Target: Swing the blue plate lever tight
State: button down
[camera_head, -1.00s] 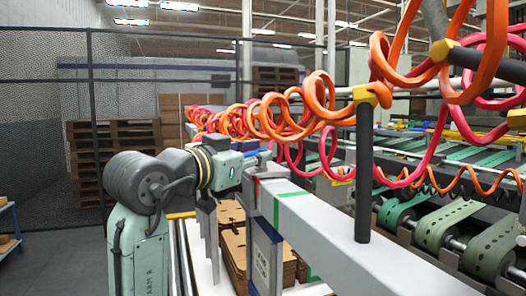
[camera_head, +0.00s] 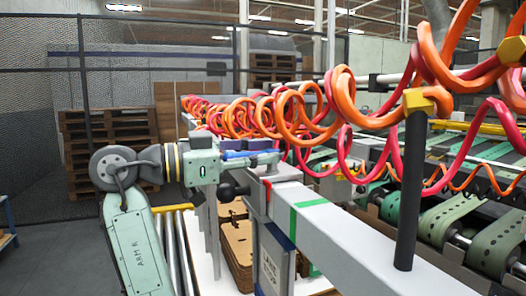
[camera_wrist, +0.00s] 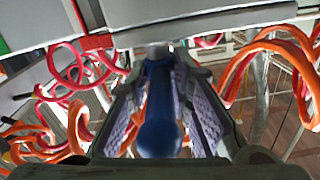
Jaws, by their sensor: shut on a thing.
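The blue lever (camera_wrist: 160,115) shows in the wrist view as a rounded handle running from the grey beam toward my wrist. My gripper (camera_wrist: 162,95) is shut on it, with a pale purple ribbed pad on each side. In the head view my gripper (camera_head: 262,160) reaches right, level, to a clamp on top of the grey beam (camera_head: 330,225). A plate with blue edges (camera_head: 270,258) hangs below the beam.
A black ball-ended handle (camera_head: 230,191) sticks out just below my gripper. Orange and red coiled hoses (camera_head: 340,100) hang behind and to the right. A black post (camera_head: 411,190) stands on the beam. Brown cardboard blanks (camera_head: 236,250) are stacked below.

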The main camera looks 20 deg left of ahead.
dwell(0.3)
jog(key=c, duration=1.6)
grip_release()
jog(key=shift+o, duration=0.2)
jog(key=v, duration=1.2)
jog(key=shift+w+a, duration=0.15)
jog(key=shift+w, duration=0.05)
